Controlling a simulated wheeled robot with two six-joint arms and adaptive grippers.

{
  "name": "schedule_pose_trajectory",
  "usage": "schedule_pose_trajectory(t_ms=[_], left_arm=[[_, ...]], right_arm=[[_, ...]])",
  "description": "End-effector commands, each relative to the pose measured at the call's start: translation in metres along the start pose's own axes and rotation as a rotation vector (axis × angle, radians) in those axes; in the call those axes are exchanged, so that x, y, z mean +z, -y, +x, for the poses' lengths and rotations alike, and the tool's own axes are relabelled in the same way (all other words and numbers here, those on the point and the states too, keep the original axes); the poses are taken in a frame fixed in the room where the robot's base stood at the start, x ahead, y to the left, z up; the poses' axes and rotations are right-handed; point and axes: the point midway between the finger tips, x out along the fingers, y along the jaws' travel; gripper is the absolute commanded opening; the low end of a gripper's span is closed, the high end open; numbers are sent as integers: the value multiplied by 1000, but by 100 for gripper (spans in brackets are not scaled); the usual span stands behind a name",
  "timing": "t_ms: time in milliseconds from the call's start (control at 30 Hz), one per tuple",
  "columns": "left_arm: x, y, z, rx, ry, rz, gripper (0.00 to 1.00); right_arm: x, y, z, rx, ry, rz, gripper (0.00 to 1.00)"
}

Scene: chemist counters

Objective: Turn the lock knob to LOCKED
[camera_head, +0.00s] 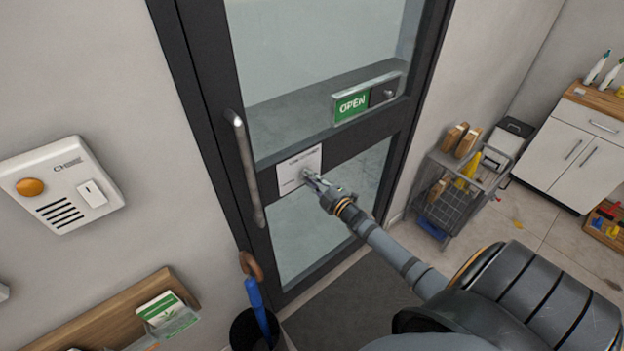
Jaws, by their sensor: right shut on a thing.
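The lock plate (299,166) is a white square on the dark door's middle rail, with small print that I cannot read well. The lock knob (306,174) shows only as a small piece at the plate's lower right. My right gripper (312,180) is shut on it, with the arm coming in from the lower right. The fingers hide most of the knob, so its exact turn is hard to tell. My left gripper is not in view.
A vertical door handle (244,165) stands left of the plate. A green OPEN sign (351,106) is above right. An umbrella (257,305) stands in a black bin (243,332) below. A wire cart (447,190) stands right of the door.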

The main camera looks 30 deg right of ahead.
Motion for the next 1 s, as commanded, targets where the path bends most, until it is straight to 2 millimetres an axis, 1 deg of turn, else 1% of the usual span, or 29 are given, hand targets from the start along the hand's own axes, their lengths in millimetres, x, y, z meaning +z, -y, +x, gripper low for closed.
schedule_pose_trajectory(t_ms=[200, 500, 700, 1000], left_arm=[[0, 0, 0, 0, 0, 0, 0], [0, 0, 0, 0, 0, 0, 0], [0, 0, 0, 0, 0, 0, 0], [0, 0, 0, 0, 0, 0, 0]], right_arm=[[0, 2, 0, -1, 1, -186, 0], [1, 3, 0, -1, 1, -379, 0], [1, 3, 0, -2, 1, -450, 0], [1, 3, 0, -2, 1, -485, 0]])
